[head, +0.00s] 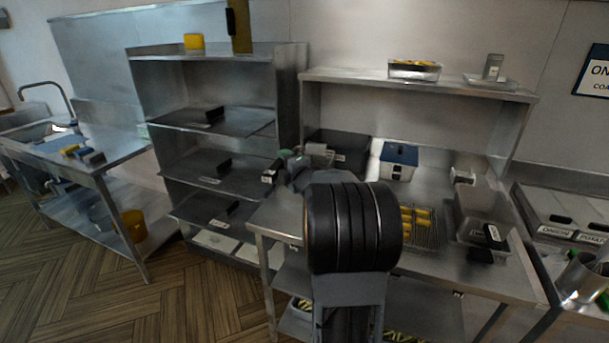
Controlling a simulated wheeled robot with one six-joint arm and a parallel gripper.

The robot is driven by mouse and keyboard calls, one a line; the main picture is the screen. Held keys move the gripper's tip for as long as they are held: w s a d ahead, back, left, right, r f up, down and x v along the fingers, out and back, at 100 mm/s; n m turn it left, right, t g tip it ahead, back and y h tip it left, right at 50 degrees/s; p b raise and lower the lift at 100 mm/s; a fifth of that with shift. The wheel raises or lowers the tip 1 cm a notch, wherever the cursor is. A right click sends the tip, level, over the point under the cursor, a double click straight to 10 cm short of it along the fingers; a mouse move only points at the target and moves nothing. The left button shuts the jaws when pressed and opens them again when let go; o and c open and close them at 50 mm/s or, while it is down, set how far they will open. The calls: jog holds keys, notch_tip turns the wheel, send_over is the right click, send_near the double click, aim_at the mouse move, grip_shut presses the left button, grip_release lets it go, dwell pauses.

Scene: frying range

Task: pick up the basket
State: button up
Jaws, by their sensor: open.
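A grey, see-through-sided basket (466,231) sits on the steel worktable, right of my arm. A black handle with a white label (493,236) shows at its front right. A wire rack or basket (432,236) with yellow pieces lies to its left, partly hidden by my arm. I cannot tell for certain which of the two is the task's basket. My gripper (283,168) is open above the table's left end, well left of both and apart from them. Its fingertips are small and hard to make out.
A steel shelf unit (205,120) stands left of the table. A dark box (340,148) and a blue-topped white box (398,160) stand at the table's back. An overhead shelf (440,88) carries a tray of yellow pieces. Floor at the left front (190,295) is clear.

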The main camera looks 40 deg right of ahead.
grip_shut()
dwell(0.3)
jog(key=shift+r, duration=0.15)
dwell(0.3)
jog(key=shift+r, duration=0.55)
notch_tip(320, 180, up, 2)
jog(key=s+a+r, duration=0.6)
jog(key=s+r, duration=0.3)
jog(key=s, duration=0.3)
jog(key=shift+s+a+r+p, duration=0.2)
jog(key=shift+s+r+p, duration=0.05)
jog(key=shift+r+p, duration=0.1)
